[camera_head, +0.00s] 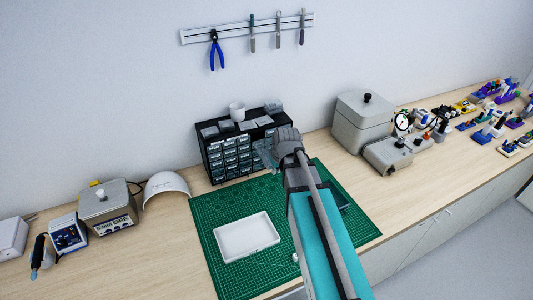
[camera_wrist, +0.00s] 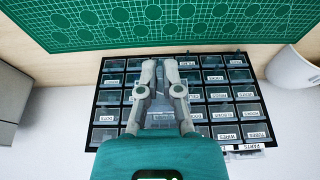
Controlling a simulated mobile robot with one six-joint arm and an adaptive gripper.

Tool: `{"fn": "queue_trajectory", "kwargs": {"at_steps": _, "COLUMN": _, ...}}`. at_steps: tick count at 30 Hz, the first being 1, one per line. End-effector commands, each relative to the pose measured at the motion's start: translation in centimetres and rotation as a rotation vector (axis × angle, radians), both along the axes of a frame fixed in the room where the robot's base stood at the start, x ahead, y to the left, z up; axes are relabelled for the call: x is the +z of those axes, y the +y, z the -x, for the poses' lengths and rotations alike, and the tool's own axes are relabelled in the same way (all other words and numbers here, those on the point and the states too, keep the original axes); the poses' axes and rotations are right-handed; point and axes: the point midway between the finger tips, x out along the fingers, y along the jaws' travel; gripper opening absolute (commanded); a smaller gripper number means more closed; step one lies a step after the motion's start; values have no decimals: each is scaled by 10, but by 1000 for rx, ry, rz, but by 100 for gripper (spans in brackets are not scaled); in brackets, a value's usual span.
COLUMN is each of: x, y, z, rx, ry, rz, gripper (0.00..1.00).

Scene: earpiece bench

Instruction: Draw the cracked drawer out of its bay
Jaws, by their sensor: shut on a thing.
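The black drawer cabinet (camera_head: 217,168) stands against the wall at the back of the green mat, with rows of labelled clear drawers. It also fills the middle of the wrist view (camera_wrist: 101,85). My gripper (camera_head: 275,158) is at the cabinet's right front. A clear drawer (camera_head: 264,152) shows at its fingertips, jutting from the cabinet face. In the wrist view my gripper (camera_wrist: 160,64) reaches across the drawer fronts, its fingers close together. They hide most of the held drawer and its bay. I cannot make out a crack, or how far out the drawer is.
A white tray (camera_head: 247,236) lies on the green cutting mat (camera_head: 217,275). A white cup (camera_head: 237,112) and small bins stand on the cabinet. A white curved shade (camera_head: 166,187) is left of it, a grey lidded box (camera_head: 363,120) right.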

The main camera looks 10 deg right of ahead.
Motion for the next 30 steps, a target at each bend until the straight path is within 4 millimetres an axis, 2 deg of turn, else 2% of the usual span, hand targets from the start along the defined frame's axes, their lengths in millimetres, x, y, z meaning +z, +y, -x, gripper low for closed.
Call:
{"fn": "queue_trajectory", "kwargs": {"at_steps": 4, "x": -9, "y": 0, "z": 0, "rx": 0, "ry": 0, "rz": 0, "gripper": 0}}
{"fn": "queue_trajectory", "kwargs": {"at_steps": 5, "x": -6, "y": 0, "z": 0, "rx": 0, "ry": 0, "rz": 0, "gripper": 12}}
{"fn": "queue_trajectory", "kwargs": {"at_steps": 6, "x": -6, "y": 0, "z": 0, "rx": 0, "ry": 0, "rz": 0, "gripper": 20}}
{"fn": "queue_trajectory", "kwargs": {"at_steps": 11, "x": -5, "y": 0, "z": 0, "rx": 0, "ry": 0, "rz": 0, "gripper": 49}}
{"fn": "queue_trajectory", "kwargs": {"at_steps": 23, "x": -5, "y": 0, "z": 0, "rx": 0, "ry": 0, "rz": 0, "gripper": 49}}
{"fn": "queue_trajectory", "kwargs": {"at_steps": 30, "x": 3, "y": 0, "z": 0, "rx": 0, "ry": 0, "rz": 0, "gripper": 49}}
